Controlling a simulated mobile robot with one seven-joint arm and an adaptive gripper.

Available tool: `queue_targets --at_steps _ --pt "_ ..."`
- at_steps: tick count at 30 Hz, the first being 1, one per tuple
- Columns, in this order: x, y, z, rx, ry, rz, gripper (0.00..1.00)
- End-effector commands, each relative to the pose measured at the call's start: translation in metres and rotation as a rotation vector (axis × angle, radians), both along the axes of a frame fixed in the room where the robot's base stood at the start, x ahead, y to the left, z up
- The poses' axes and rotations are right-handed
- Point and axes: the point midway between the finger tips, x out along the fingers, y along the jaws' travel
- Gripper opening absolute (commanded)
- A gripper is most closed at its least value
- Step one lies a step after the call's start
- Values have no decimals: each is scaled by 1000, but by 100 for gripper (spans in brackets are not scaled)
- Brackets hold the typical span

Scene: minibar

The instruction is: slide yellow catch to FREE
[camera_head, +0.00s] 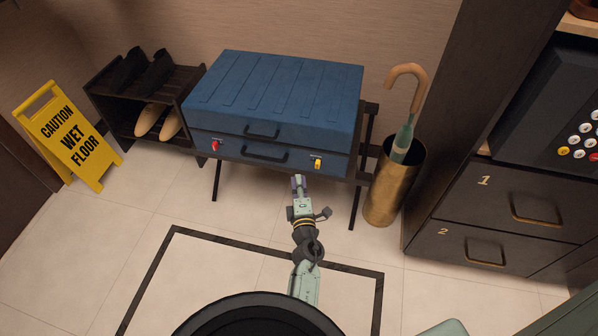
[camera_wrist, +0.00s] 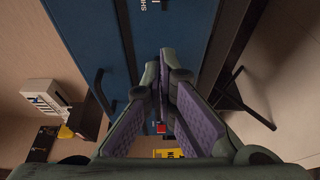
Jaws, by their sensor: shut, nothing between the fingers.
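The yellow catch (camera_head: 318,163) is on the front of the blue suitcase (camera_head: 270,92), near its right end. A red catch (camera_head: 215,146) is near the left end of the same front. My gripper (camera_head: 298,180) is shut and empty. In the head view it appears below and left of the yellow catch, apart from it. In the wrist view the purple-padded fingers (camera_wrist: 163,62) come together beside the blue case (camera_wrist: 75,30). I cannot make out the yellow catch for sure there, nor read its markings.
The case lies on a dark rack with thin legs (camera_head: 353,205). A brass umbrella stand (camera_head: 393,185) is close on the right. Dark drawers (camera_head: 480,205) are further right. A shoe rack (camera_head: 190,78) and a yellow wet-floor sign (camera_head: 68,136) are left. Floor in front is open.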

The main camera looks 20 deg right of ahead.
Motion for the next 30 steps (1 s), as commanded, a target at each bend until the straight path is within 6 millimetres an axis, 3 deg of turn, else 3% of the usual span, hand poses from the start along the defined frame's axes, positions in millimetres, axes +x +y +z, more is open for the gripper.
queue_targets --at_steps 3,9,27,30 --pt "-21 6 -2 1 2 1 0" --pt "-37 10 0 -1 -1 2 0" --pt "-39 11 0 -1 0 1 0" --pt "-30 16 11 7 -24 15 0"
